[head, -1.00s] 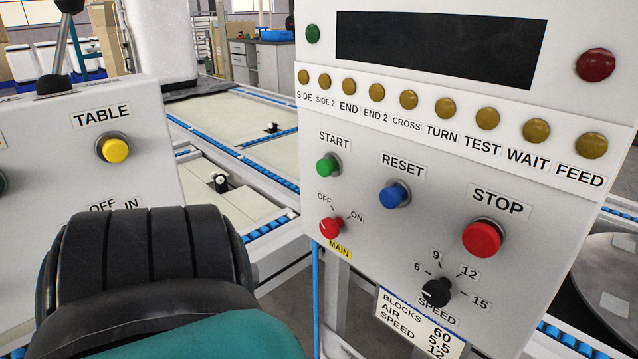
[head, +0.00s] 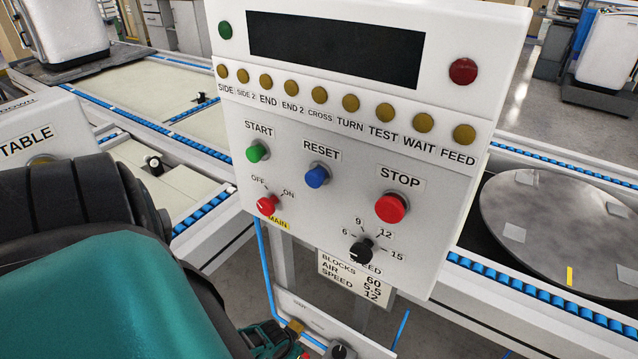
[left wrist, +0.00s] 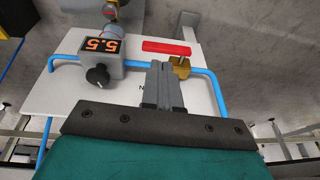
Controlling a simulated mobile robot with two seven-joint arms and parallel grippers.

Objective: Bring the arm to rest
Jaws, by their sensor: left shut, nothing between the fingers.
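My left gripper (left wrist: 163,85) shows in the left wrist view with its grey fingers shut and nothing between them. It is in front of a white panel (left wrist: 70,100) with a red lever (left wrist: 167,48) on a brass valve body (left wrist: 181,66), just beyond and right of the fingertips. Whether the fingers touch the panel, I cannot tell. In the head view my teal and black left arm (head: 95,290) fills the lower left. Its fingers are not clear there. My right gripper is not in view.
A white control panel (head: 300,215) with a red STOP button (head: 391,208) stands ahead. In the left wrist view, a gauge reading 5.5 (left wrist: 99,45), a black knob (left wrist: 97,76) and blue pipe (left wrist: 215,90) surround the fingers. A round metal table (head: 560,230) is at right.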

